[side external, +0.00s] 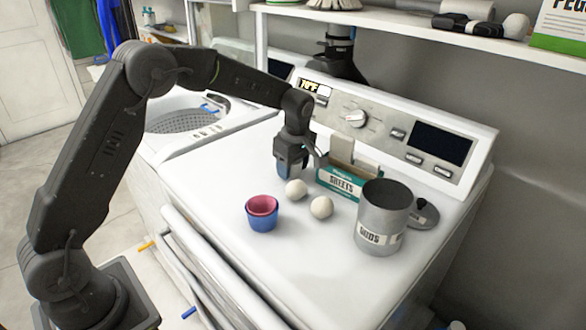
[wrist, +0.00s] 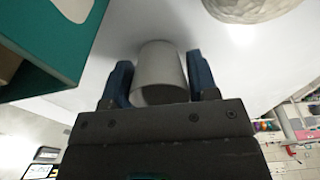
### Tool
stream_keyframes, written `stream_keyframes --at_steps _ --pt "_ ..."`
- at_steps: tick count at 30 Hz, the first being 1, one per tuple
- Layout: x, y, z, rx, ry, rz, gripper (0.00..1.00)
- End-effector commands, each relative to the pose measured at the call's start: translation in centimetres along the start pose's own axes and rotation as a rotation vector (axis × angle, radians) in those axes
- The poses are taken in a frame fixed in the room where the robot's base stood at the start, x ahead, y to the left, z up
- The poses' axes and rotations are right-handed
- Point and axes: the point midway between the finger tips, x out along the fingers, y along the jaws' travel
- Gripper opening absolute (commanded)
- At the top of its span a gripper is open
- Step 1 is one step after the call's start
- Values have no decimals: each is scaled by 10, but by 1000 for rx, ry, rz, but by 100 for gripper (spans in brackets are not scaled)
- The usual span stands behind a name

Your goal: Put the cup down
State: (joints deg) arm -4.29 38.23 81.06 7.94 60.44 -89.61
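My gripper (side external: 291,170) points down over the white machine top, between the sheets box and the dryer balls. In the wrist view my gripper's two blue fingers (wrist: 160,85) sit on either side of a pale grey-white cup (wrist: 160,70) and appear closed on it. In the side view this cup is hidden by the fingers. I cannot tell whether its base touches the surface. A blue cup (side external: 262,224) with a pink cup (side external: 262,205) nested in it stands apart, in front and to the left.
Two white balls (side external: 296,190) (side external: 321,207) lie close by. A teal sheets box (side external: 340,182) stands right beside the gripper; a grey metal can (side external: 381,220) and lid (side external: 425,214) are further right. The machine top (side external: 310,275) is clear in front. A shelf (side external: 420,32) overhangs behind.

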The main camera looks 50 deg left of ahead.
Motion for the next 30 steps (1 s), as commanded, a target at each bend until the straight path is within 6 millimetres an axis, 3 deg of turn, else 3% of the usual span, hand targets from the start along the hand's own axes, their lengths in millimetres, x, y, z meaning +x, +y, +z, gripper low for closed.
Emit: stream_keyframes --at_steps 9,20,27,30 --pt "0 0 0 0 0 0 24" --pt "-9 0 -1 0 0 2 23" --pt "-45 1 -5 -2 0 5 23" --pt "-53 -13 -28 -7 0 3 23"
